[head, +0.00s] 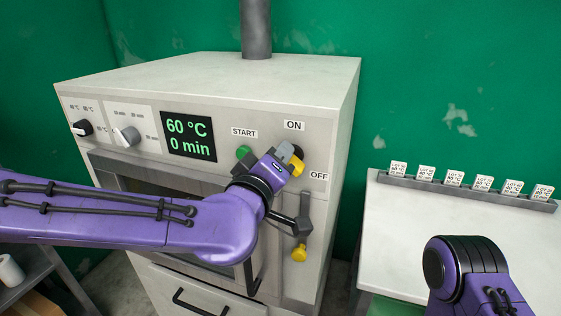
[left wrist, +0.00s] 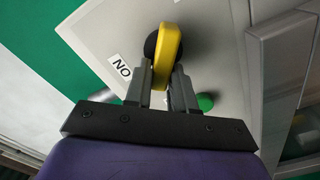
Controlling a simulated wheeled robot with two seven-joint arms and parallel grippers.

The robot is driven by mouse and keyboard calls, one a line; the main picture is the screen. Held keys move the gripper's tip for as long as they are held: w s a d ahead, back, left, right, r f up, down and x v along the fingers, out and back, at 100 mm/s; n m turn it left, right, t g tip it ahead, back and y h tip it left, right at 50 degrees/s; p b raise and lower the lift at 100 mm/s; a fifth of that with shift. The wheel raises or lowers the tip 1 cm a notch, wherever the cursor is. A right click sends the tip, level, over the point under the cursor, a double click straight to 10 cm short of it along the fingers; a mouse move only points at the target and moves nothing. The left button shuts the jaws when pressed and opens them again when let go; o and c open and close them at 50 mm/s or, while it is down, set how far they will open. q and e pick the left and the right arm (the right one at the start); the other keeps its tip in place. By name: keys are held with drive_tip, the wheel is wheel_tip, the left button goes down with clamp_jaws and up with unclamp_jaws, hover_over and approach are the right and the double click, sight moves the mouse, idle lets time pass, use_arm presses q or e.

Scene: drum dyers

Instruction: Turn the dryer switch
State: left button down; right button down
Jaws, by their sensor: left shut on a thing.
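The dryer (head: 215,72) is a pale box whose display (head: 188,136) reads 60 °C and 0 min. Its yellow switch (head: 297,164) sits on a dark round base between the ON and OFF labels. My left gripper (head: 287,154) is at the switch and partly covers it. In the left wrist view, the yellow switch (left wrist: 171,45) stands between the tips of my left gripper (left wrist: 166,75), which is shut on it. My right arm shows at the lower right of the head view, but its gripper is out of view.
A green START button (head: 243,152) is just left of my left gripper. A black latch handle with a yellow end (head: 299,254) sits below it. Two knobs (head: 127,136) are at the panel's left. A white table (head: 420,222) with a row of lot cards stands at right.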

use_arm(q)
drive_tip(key=shift+a+f+n+b, duration=0.1)
drive_tip(key=shift+f+n+b, duration=0.15)
drive_tip(key=shift+n+b, duration=0.7)
drive_tip(key=shift+a+f+n+b, duration=0.1)
drive_tip(key=shift+f+n+b, duration=0.15)
drive_tip(key=shift+n, duration=1.35)
drive_tip(key=shift+a+f+n+b, duration=0.1)
drive_tip(key=shift+f+n+b, duration=0.1)
drive_tip(key=shift+n+b, duration=0.75)
drive_tip(key=shift+n, duration=0.5)
drive_tip(key=shift+d, duration=0.1)
drive_tip(key=c, duration=1)
unclamp_jaws()
drive_tip(key=shift+c, duration=0.2)
drive_tip(key=b+v, duration=0.1)
drive_tip(key=v, duration=0.9)
drive_tip(key=shift+s, duration=0.2)
